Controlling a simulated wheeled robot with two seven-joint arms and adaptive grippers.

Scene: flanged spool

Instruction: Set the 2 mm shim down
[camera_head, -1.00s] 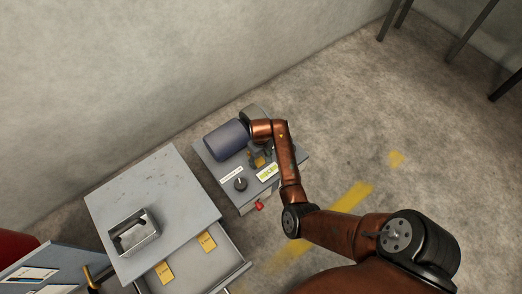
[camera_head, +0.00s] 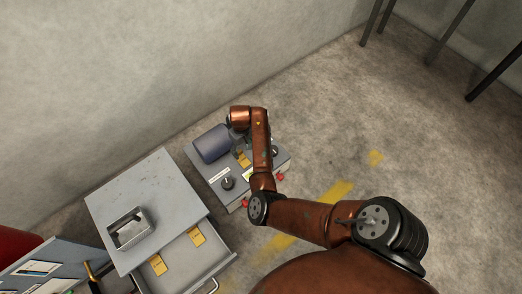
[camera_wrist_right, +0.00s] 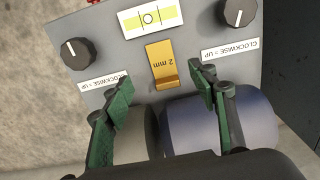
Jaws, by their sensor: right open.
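The 2 mm shim (camera_wrist_right: 160,66) is a flat gold piece with a bent end and "2 mm" printed on it. It lies on the grey top of the device (camera_wrist_right: 110,35), between the two knobs; it also shows in the head view (camera_head: 243,159). My right gripper (camera_wrist_right: 163,82) is open and empty, its green fingers apart on either side of the shim's bent end and clear of it. In the head view my right gripper (camera_head: 240,136) is mostly hidden by its arm. The blue-grey spool drum (camera_head: 212,144) lies at the device's back. My left gripper is out of view.
A black knob (camera_wrist_right: 78,52) and another knob (camera_wrist_right: 236,13) flank a level vial (camera_wrist_right: 151,18). A grey cabinet (camera_head: 165,190) stands left of the device, with a metal holder (camera_head: 130,228) on top. Its open drawer (camera_head: 215,262) holds two yellow pieces (camera_head: 158,264).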

